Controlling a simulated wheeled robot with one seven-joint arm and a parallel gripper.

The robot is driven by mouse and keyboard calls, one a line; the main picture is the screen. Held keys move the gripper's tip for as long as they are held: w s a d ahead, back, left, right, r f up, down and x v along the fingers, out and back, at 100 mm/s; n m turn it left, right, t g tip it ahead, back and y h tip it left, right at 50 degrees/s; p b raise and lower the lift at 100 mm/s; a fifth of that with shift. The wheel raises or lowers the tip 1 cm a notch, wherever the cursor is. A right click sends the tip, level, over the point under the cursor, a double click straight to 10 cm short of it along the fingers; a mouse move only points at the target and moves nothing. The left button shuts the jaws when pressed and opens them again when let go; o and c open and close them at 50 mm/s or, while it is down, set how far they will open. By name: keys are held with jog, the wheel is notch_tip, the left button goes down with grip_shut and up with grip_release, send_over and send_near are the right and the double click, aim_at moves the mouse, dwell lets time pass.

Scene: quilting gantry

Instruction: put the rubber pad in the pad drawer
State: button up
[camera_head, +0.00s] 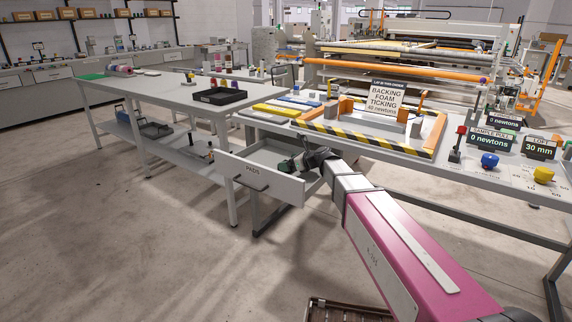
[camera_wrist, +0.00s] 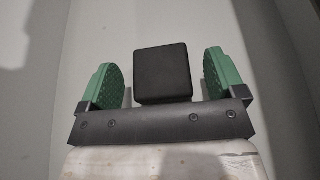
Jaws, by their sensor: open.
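The pad drawer (camera_head: 232,172), a white drawer with a "PADS" label and a dark handle, is pulled open below the worktable. My gripper (camera_head: 288,166) is down at the open drawer, over its inside. In the wrist view my gripper (camera_wrist: 165,80) is open, with its two green ribbed fingers spread apart. The rubber pad (camera_wrist: 163,72), a black square block, lies between the fingers with a gap on each side, over a plain pale surface that looks like the drawer floor.
The worktable above the drawer carries a striped black-and-yellow frame (camera_head: 362,141), a foam sign (camera_head: 385,97) and force displays (camera_head: 491,138). A side table (camera_head: 160,92) with a black tray (camera_head: 220,96) stands left. The floor (camera_head: 130,240) before the drawer is clear.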

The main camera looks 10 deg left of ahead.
jog(key=v, duration=0.9)
jog(key=shift+s+d+r, duration=0.15)
jog(key=shift+d+r, duration=0.05)
jog(key=shift+d, duration=0.1)
jog(key=shift+d, duration=0.1)
